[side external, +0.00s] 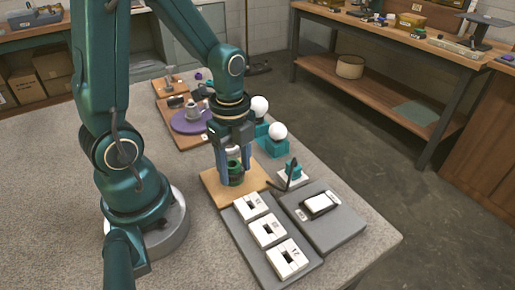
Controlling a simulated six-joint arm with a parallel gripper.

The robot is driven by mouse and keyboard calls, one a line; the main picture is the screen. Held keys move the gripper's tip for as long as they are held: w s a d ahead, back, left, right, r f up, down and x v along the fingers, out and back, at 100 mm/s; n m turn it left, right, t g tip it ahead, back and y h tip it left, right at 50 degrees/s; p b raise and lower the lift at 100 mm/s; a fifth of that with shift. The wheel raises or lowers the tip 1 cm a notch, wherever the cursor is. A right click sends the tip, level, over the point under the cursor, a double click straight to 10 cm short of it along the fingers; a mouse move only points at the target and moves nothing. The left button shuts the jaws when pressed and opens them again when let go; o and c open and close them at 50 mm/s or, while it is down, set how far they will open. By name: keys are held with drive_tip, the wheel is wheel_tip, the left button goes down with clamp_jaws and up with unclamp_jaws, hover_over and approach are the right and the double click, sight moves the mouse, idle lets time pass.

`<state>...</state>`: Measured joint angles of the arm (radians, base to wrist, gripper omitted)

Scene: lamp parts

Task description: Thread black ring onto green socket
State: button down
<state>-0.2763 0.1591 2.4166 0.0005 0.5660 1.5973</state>
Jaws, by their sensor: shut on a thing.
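The green socket (236,180) stands upright on a light wooden board (213,192) near the middle of the side view. My gripper (236,176) points straight down over it, one finger on each side. Its jaws are shut on the black ring (235,169), a small dark band between the fingertips at the socket's upper part. Whether the ring is around the socket or just above it cannot be told at this size. A pale grey part shows between the fingers above the ring.
White bulbs (277,131) in teal holders stand behind the board. A purple plate (187,122) with a grey piece is at the back left. A grey tray with white blocks (268,231) and another grey slab (335,228) lie in front.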

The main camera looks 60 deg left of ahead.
drive_tip(key=m, duration=0.4)
drive_tip(key=shift+s, duration=0.15)
drive_tip(key=shift+c, duration=0.6)
unclamp_jaws()
drive_tip(key=shift+m, duration=0.6)
wheel_tip(320, 180, up, 4)
drive_tip(key=shift+r, duration=0.15)
drive_tip(key=shift+d+r, duration=0.1)
drive_tip(key=shift+r, duration=0.5)
drive_tip(key=s+d+r+n+t, duration=0.1)
drive_tip(key=d+r+n+t, duration=0.1)
drive_tip(key=n, duration=0.8)
drive_tip(key=s+d+r+n+t, duration=0.1)
drive_tip(key=d+r+n+t, duration=0.2)
drive_tip(key=n, duration=0.7)
wheel_tip(320, 180, up, 2)
drive_tip(key=shift+s+r+t, duration=0.1)
drive_tip(key=shift+s+t, duration=0.2)
